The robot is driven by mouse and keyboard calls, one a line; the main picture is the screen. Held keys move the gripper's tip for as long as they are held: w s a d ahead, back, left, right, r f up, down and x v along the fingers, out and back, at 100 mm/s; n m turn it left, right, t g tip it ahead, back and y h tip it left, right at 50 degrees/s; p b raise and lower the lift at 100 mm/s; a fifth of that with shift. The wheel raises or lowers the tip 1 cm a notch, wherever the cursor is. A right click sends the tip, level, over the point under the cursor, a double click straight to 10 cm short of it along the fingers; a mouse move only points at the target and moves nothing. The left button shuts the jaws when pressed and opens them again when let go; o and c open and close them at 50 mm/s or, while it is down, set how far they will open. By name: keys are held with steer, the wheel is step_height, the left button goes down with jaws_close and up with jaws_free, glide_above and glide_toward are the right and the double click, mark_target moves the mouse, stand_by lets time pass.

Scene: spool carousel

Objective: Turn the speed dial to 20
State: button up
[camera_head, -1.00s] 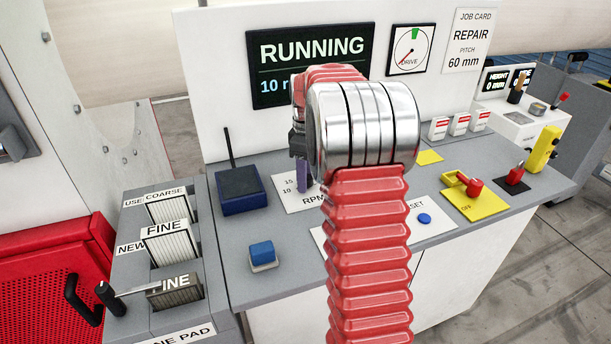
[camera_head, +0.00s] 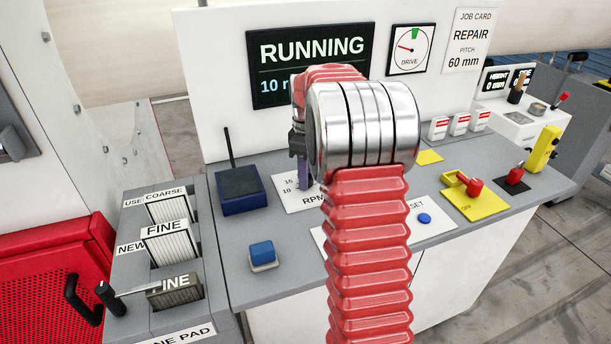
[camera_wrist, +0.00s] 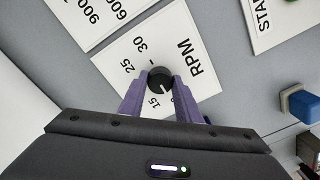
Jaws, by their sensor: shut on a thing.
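The speed dial (camera_wrist: 160,80) is a round black knob with a white pointer line, on a white RPM plate (camera_wrist: 185,50). In the wrist view my gripper (camera_wrist: 159,84) is shut on the knob, with a purple finger on each side. The pointer faces down and slightly right in the picture, to the right of the 15 mark. The marks 25 and 30 are readable; 20 is not visible, near the left finger. In the head view my arm hides the knob, and the RPM plate (camera_head: 285,194) shows 10 and 15. The display (camera_head: 275,60) reads RUNNING and 10, its end hidden.
A dark blue box with an antenna (camera_head: 240,190) and a blue button (camera_head: 262,254) are left of the plate. A yellow switch plate (camera_head: 478,204) and red levers are to the right. A drive gauge (camera_head: 411,49) hangs on the back panel.

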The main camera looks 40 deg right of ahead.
steer(key=shift+m, duration=0.4)
steer(key=m, duration=0.8)
steer(key=shift+m, duration=0.3)
steer(key=m, duration=0.4)
steer(key=shift+m, duration=2.2)
steer(key=o, duration=1.1)
steer(key=shift+c, duration=0.2)
